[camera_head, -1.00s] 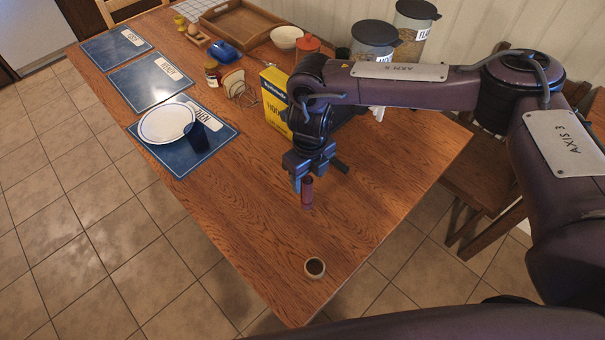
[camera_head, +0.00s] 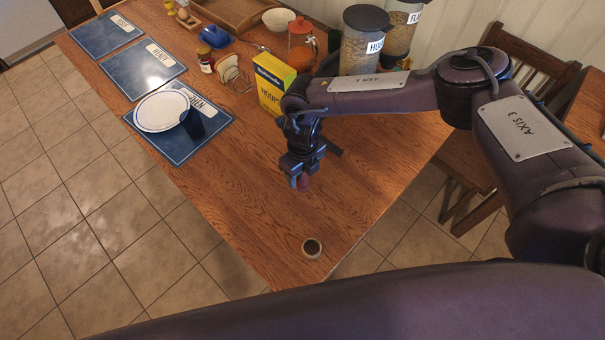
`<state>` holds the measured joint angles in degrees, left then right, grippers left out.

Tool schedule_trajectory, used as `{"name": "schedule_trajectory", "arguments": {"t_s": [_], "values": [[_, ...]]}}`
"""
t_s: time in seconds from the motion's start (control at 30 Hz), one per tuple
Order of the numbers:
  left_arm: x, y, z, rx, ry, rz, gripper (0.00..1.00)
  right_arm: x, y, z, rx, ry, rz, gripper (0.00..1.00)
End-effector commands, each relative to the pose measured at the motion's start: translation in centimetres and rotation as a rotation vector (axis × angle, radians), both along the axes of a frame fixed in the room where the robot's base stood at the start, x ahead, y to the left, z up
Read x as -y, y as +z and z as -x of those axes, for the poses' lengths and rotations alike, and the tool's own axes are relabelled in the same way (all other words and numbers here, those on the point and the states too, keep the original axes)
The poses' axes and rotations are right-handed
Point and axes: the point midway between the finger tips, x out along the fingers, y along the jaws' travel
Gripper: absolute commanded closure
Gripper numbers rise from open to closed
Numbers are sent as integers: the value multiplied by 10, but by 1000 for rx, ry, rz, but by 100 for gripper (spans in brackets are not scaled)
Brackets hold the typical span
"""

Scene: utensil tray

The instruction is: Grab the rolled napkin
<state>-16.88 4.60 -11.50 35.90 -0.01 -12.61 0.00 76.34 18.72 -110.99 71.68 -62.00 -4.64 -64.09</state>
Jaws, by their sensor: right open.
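The gripper is open. A finger and the gripper body hide much of the roll, and I cannot tell whether the fingers touch it. My left gripper is not in view.
A yellow box (camera_head: 270,88) stands just behind my right gripper. Jars (camera_head: 362,45) stand at the back. The wooden table (camera_head: 240,200) is clear left of the gripper.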

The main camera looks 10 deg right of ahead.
Motion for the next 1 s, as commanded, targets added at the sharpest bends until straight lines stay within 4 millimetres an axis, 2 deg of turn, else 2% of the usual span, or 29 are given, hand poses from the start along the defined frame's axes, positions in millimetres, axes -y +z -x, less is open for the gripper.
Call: {"name": "schedule_trajectory", "arguments": {"t_s": [0.1, 0.4, 0.47, 0.77, 0.87, 1.0], "values": [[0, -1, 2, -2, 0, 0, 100, 0, 0, 0, 0, 0, 0, 47], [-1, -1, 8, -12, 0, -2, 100, 0, 0, 0, 0, 0, 0, 86], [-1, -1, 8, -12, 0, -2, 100, 0, 0, 0, 0, 0, 0, 92], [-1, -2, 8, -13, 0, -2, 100, 0, 3, -1, 1, -1, 0, 92], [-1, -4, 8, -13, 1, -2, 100, 0, 10, -1, 0, 0, -1, 92], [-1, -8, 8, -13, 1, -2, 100, 0, 31, -2, 4, 0, -2, 92]]}}
